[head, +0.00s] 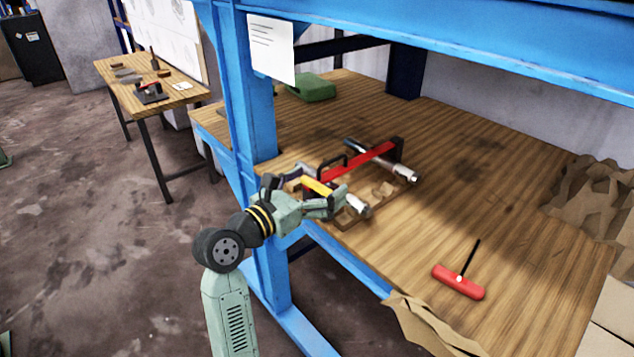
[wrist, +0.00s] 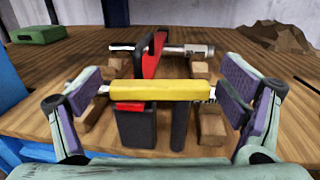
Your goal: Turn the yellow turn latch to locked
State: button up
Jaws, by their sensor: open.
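The yellow turn latch (wrist: 160,90) is a bar lying level across the wrist view, above a dark block with a red part (wrist: 130,106). In the head view the yellow latch (head: 316,187) shows at the near end of the red bar (head: 350,162) of the ring inverter. My gripper (head: 325,187) is open, with one finger (wrist: 85,92) to the left of the latch and the other (wrist: 240,90) to its right. The fingers look apart from the latch, though the exact gap at its ends is hard to tell.
The inverter rests on wooden blocks (wrist: 212,126) on the wooden workbench (head: 480,180). A red-handled tool (head: 458,282) lies at the bench's front right. A blue post (head: 250,90) stands close to my arm. A green case (head: 312,88) and brown paper (head: 590,200) lie farther back.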

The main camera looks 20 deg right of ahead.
jog(key=shift+c, duration=0.4)
jog(key=c, duration=1.1)
jog(key=shift+w+f+m+g+h+b, duration=0.15)
jog(key=shift+m+g+h+b, duration=0.15)
jog(key=shift+m+g+b, duration=0.3)
jog(key=shift+d+g, duration=0.1)
jog(key=shift+g, duration=0.5)
jog(key=o, duration=1.2)
jog(key=shift+r, duration=0.2)
